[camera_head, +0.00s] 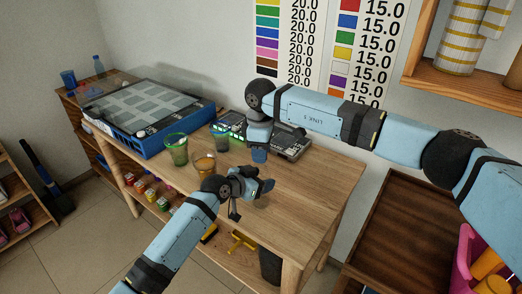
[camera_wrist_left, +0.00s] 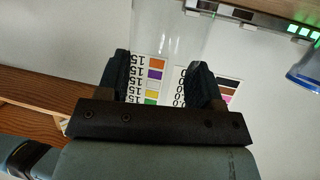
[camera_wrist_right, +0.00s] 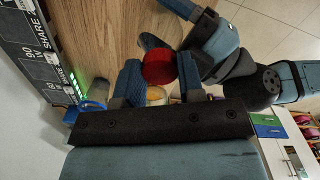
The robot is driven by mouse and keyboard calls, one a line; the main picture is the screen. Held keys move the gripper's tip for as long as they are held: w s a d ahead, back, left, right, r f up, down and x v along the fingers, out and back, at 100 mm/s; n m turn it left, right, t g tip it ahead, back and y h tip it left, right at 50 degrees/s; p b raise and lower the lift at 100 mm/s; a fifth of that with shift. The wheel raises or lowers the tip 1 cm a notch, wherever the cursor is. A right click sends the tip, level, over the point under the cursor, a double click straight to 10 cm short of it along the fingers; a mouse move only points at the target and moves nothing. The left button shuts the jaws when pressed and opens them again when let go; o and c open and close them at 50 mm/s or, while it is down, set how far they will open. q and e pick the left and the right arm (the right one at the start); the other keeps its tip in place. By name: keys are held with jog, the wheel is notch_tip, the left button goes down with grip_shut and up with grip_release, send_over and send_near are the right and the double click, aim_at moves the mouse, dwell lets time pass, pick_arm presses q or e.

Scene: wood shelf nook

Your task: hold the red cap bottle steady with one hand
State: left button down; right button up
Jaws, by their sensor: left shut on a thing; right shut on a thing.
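The red cap (camera_wrist_right: 159,68) shows in the right wrist view between the blue fingers of my right gripper (camera_wrist_right: 158,82), which is shut on it. A clear, see-through bottle body (camera_wrist_left: 170,35) shows in the left wrist view between the dark fingers of my left gripper (camera_wrist_left: 165,80), which is shut on it. In the head view my left gripper (camera_head: 254,187) is low over the front of the wooden table, and my right gripper (camera_head: 258,154) points down just above and behind it. The bottle cannot be made out in the head view.
A green cup (camera_head: 176,150) and an amber cup (camera_head: 204,166) stand left of my grippers on the wooden table (camera_head: 315,190). A blue crate (camera_head: 150,140) and a dark device (camera_head: 291,143) are behind. The table's right part is clear. A brown tray (camera_head: 400,225) is at right.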

jog(key=shift+m, duration=1.1)
jog(key=o, duration=0.9)
jog(key=shift+r, duration=0.1)
jog(key=shift+r, duration=2.15)
jog(key=shift+c, duration=0.3)
